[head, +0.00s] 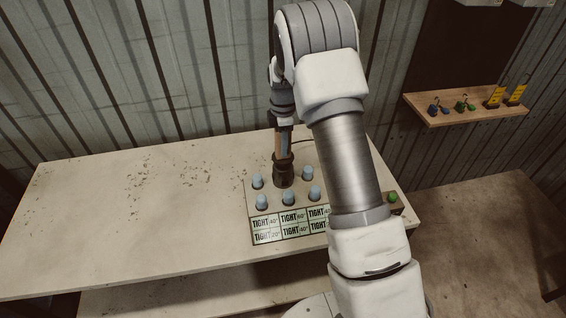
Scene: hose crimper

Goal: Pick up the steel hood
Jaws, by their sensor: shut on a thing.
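My gripper (283,157) points down over the far part of a board (252,190) on the table. It is shut around the top of a dark, short cylinder (284,177), which looks like the steel hood. The cylinder is upright among several light-blue capped pegs (261,200). I cannot tell whether its lower end touches the board. The fingertips are small and partly hidden by the cylinder and shadow. My arm covers the right part of the board.
The board's front has several "TIGHT" labels (267,229). A green knob (393,197) sits right of my arm on the pale table (120,220). The table's left side is clear. A wooden wall shelf (470,108) holds small blue, green and yellow items.

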